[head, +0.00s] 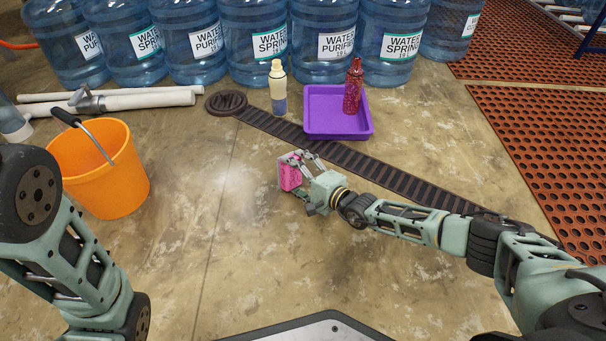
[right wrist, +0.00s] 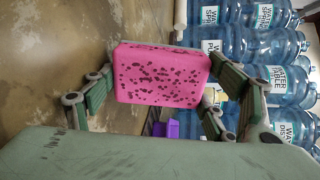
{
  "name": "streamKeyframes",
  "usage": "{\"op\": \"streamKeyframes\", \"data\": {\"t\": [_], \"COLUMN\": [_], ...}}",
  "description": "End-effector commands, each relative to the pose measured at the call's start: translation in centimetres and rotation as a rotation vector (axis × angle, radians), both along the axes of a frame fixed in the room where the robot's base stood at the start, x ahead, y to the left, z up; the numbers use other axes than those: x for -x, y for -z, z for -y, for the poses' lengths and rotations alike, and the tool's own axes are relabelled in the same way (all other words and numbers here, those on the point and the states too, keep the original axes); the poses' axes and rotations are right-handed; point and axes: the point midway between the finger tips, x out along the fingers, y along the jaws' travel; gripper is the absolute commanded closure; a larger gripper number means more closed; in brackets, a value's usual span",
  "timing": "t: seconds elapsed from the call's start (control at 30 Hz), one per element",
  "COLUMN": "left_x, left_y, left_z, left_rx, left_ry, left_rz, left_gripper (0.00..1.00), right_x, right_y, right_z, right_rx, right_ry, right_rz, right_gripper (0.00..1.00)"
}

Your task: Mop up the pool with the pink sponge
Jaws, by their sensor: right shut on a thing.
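The pink sponge (head: 290,177) is held in my right gripper (head: 297,168), which is shut on it near the middle of the head view. In the right wrist view the sponge (right wrist: 160,75) is a pink block with dark pores, gripped between the fingers. A pale, shiny patch (head: 236,183) on the concrete floor, left of the sponge, looks like the pool; its edges are hard to make out. I cannot tell whether the sponge touches the floor. My left arm shows at the left, but its gripper is out of view.
An orange bucket (head: 118,185) stands at the left. A purple tray (head: 326,133) holds a red bottle (head: 353,88); a cream bottle (head: 278,90) stands beside it. A drain grate (head: 310,145) crosses the floor. Water jugs (head: 255,45) line the back. The floor in front is clear.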

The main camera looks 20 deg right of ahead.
Motion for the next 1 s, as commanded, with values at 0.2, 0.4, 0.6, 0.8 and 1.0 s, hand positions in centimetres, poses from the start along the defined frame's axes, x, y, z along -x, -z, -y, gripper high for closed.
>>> {"op": "streamKeyframes", "data": {"t": [0.2,0.4,0.6,0.8,1.0], "left_x": [0.0,0.0,0.0,0.0,0.0], "left_y": [0.0,0.0,0.0,0.0,0.0], "left_z": [0.0,0.0,0.0,0.0,0.0], "left_rx": [0.0,0.0,0.0,0.0,0.0], "left_ry": [0.0,0.0,0.0,0.0,0.0], "left_rz": [0.0,0.0,0.0,0.0,0.0], "left_gripper": [0.6,0.6,0.6,0.6,0.6], "right_x": [-0.5,-1.0,-1.8,-2.0,-2.7], "right_y": [0.0,0.0,0.0,0.0,0.2], "right_z": [-1.6,-2.6,-4.5,-5.1,-6.9], "right_rx": [0.0,-0.002,0.0,0.0,-0.002], "right_ry": [0.0,0.0,-0.001,0.0,-0.001], "right_rz": [-0.004,-0.001,0.0,0.0,-0.002], "right_gripper": [0.4,0.4,0.4,0.4,0.4]}}
